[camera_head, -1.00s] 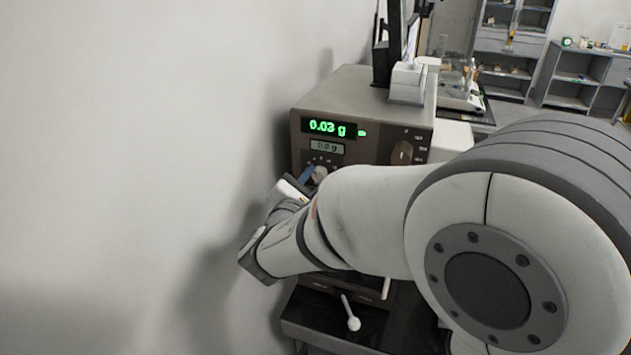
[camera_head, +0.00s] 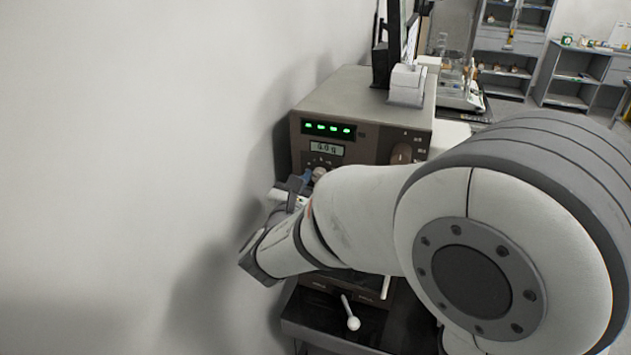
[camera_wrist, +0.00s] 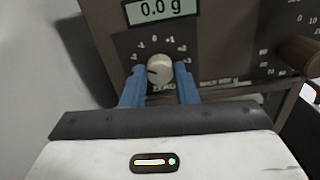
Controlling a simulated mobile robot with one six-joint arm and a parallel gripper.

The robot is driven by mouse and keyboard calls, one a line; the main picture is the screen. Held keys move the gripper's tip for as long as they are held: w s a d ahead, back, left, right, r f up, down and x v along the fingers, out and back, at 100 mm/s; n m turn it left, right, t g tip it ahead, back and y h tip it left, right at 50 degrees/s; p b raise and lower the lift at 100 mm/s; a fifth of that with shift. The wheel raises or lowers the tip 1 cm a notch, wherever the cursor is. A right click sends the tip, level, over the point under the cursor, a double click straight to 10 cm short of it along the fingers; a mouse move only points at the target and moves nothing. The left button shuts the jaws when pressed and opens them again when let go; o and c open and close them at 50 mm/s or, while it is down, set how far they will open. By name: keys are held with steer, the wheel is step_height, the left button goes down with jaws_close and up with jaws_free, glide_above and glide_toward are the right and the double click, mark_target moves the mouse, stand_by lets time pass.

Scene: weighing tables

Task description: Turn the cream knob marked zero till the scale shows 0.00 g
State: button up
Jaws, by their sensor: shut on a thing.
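The cream zero knob (camera_wrist: 159,68) is on the dark front panel, under a small grey display that reads 0.0 g in the wrist view. A dark mark on the knob points left. My gripper (camera_wrist: 159,73) is shut on this knob, with one blue finger on each side. The knob also shows partly in the head view (camera_head: 319,173); my wrist hides the panel below it. The scale (camera_head: 345,90) is a grey-brown box. Its green main display (camera_head: 328,129) shows several small lit marks and no readable number.
A larger brown knob (camera_head: 401,153) is at the right of the panel. A white block (camera_head: 408,84) stands on the scale's top. A white-tipped lever (camera_head: 353,323) sticks out below. The pale wall is close on the left. Shelves (camera_head: 583,80) stand far right.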

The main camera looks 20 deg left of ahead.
stand_by(0.4)
steer(key=o, duration=1)
steer(key=s, duration=0.2)
steer(key=s+b, duration=0.1)
steer(key=s, duration=0.2)
steer(key=s+b, duration=0.1)
steer(key=s, duration=0.1)
steer(key=shift+s+a, duration=0.3)
steer(key=shift+s, duration=0.1)
